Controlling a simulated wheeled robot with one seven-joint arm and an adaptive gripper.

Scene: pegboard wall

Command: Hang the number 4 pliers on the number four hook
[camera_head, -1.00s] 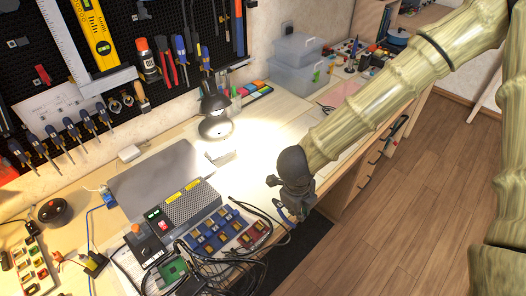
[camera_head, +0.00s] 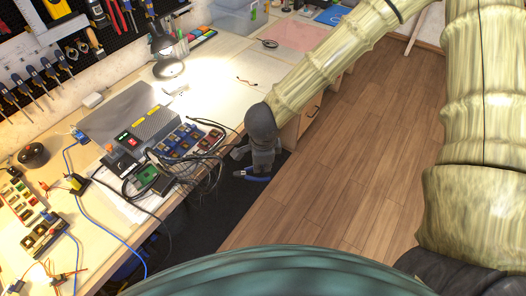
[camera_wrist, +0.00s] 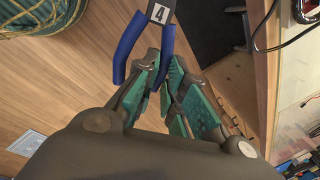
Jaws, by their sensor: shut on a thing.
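The pliers have blue handles and a white tag marked 4; they show in the wrist view (camera_wrist: 168,42) and as a small blue shape in the head view (camera_head: 258,177). My gripper (camera_wrist: 160,78) is shut on the pliers, with its green-padded fingers around one blue handle. In the head view, my gripper (camera_head: 248,160) hangs just off the workbench's front edge, above the floor, with the pliers at its lower end. The jaw end of the pliers is cut off in the wrist view. I cannot make out the number four hook.
The black pegboard (camera_head: 68,38) with hanging tools is at the upper left, across the workbench (camera_head: 215,97). Cables, a grey power unit (camera_head: 150,128) and a lamp (camera_head: 167,68) crowd the bench. The wooden floor (camera_head: 345,180) is clear at right.

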